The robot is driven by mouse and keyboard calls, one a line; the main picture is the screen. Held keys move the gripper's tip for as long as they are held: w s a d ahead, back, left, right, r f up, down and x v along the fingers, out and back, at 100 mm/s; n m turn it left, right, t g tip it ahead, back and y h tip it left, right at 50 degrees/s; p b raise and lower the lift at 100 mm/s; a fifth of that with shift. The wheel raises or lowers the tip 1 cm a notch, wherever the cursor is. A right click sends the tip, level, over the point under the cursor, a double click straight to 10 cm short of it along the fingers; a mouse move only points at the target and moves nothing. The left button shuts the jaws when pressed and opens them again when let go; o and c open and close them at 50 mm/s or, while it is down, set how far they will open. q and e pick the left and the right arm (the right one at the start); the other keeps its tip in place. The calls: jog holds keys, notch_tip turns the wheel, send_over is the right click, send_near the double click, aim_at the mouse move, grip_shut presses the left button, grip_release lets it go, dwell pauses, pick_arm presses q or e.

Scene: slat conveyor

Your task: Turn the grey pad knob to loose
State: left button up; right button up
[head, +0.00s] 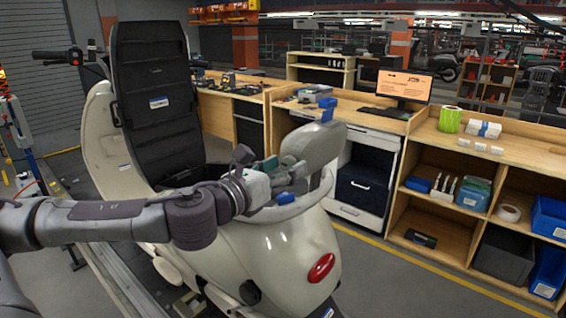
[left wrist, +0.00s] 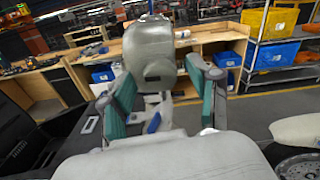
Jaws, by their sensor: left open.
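A rounded grey pad (head: 314,146) stands upright on a support at the rear of a cream scooter. A blue part (head: 327,103) sits at its top edge, and a small blue part (head: 284,198) shows low beside the gripper; I cannot tell which is the knob. My left gripper (head: 280,170) is open beside the pad's lower left. In the left wrist view its fingers (left wrist: 164,95) stand apart, with the pad (left wrist: 150,50) beyond and between them. A blue part (left wrist: 153,122) shows below the pad, apart from the fingers. My right gripper is not in view.
The cream scooter body (head: 275,255) with its raised black seat (head: 152,100) fills the middle. A wooden workbench (head: 440,140) with a monitor (head: 404,86), shelves and blue bins (head: 548,215) stands behind to the right. Floor between scooter and bench is clear.

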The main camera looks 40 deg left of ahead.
pick_arm(q)
jog(key=shift+c, duration=0.3)
jog(key=c, duration=1.1)
